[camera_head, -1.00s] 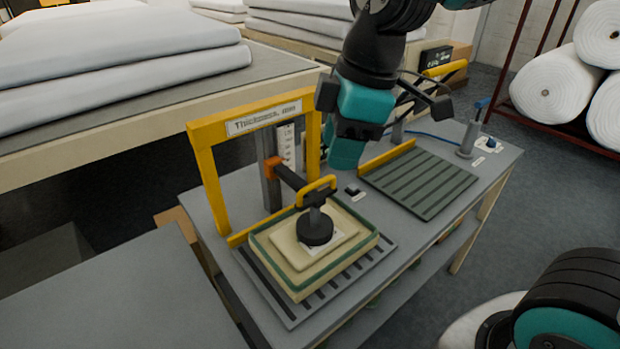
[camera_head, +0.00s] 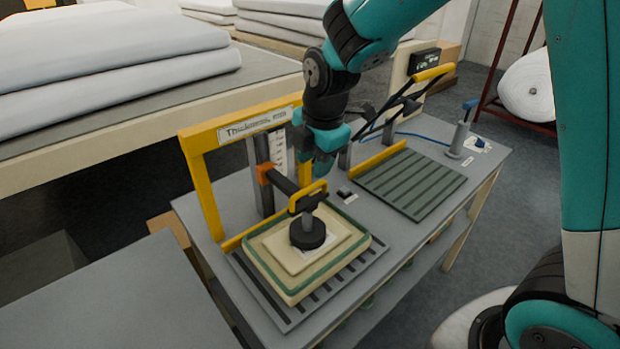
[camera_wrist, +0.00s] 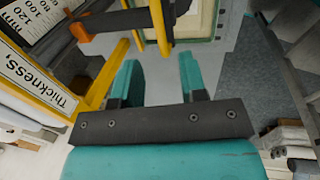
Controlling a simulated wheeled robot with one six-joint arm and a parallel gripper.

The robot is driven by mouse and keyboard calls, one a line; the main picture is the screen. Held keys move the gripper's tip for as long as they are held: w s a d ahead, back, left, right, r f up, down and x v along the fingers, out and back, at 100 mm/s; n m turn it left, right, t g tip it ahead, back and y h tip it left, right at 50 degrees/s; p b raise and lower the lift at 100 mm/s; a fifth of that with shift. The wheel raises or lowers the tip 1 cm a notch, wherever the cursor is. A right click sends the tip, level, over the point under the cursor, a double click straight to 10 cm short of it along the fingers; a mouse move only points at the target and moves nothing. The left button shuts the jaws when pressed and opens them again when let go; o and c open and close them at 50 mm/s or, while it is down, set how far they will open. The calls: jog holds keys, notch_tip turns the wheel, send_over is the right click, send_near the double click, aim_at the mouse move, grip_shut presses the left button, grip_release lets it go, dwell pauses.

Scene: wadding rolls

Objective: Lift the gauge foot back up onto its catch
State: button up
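The gauge foot (camera_head: 308,234), a black disc on a short grey post, rests on a cream wadding stack (camera_head: 277,252). Its yellow loop handle (camera_head: 318,187) stands above it, joined by a dark arm to an orange slider (camera_head: 263,173) on an upright post beside the scale (camera_head: 279,150). My gripper (camera_head: 316,163) is close to the handle, just above and behind it. In the wrist view my gripper (camera_wrist: 158,78) has its two teal fingers apart with nothing between them; the handle (camera_wrist: 160,25) is beyond the tips. I cannot make out the catch.
A yellow frame (camera_head: 207,188) labelled "Thickness" stands behind the gauge. A grooved green plate (camera_head: 408,184) lies to the right on the grey bench (camera_head: 368,228). A lever with a yellow grip (camera_head: 432,73) stands behind that plate.

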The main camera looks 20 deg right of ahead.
aim_at(309, 187)
jog(key=f, duration=0.4)
jog(key=w+f+p, duration=0.1)
jog(key=f, duration=0.1)
jog(key=shift+w+a+f, duration=0.1)
jog(key=shift+a+f, duration=0.1)
jog(key=shift+c, duration=0.2)
grip_shut()
